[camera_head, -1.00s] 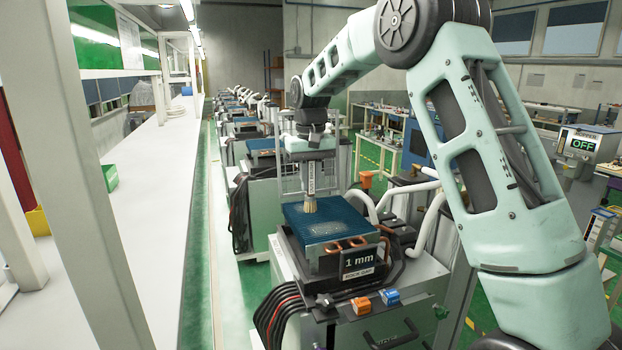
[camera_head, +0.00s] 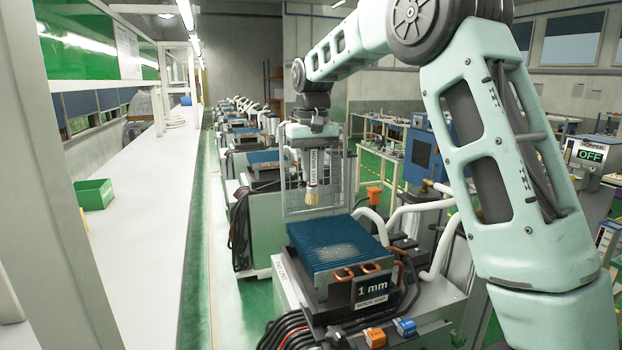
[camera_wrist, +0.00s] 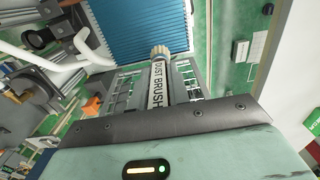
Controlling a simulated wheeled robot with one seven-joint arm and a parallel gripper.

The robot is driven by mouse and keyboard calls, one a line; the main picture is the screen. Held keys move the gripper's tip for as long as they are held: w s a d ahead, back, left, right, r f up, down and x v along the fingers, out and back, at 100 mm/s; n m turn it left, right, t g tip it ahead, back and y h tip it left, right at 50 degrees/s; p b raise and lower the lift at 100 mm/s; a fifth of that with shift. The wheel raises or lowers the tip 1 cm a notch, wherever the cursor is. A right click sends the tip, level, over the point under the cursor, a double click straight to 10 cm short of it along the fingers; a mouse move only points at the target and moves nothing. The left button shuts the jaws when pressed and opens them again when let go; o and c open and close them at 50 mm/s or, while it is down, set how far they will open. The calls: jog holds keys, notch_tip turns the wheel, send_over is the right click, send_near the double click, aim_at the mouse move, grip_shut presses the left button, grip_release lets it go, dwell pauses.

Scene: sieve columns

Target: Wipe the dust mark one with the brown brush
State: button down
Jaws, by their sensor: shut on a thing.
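My gripper (camera_head: 313,180) is shut on the dust brush, which hangs upright with its tan bristles (camera_head: 312,196) pointing down. In the wrist view the brush (camera_wrist: 158,85) shows its DUST BRUSH label between the gripper's slotted fingers. The blue finned block (camera_head: 312,246) sits on the near machine, behind a "1 mm" sign (camera_head: 372,289). A pale dust mark (camera_head: 342,253) lies on its top, towards the near side. The bristles are apart from the block, over or beyond its far edge; I cannot tell which.
A long white bench (camera_head: 145,215) with a green bin (camera_head: 94,194) runs along the left. More similar machines line up behind. The space above the block looks clear.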

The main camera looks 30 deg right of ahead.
jog(key=shift+r, duration=1.05)
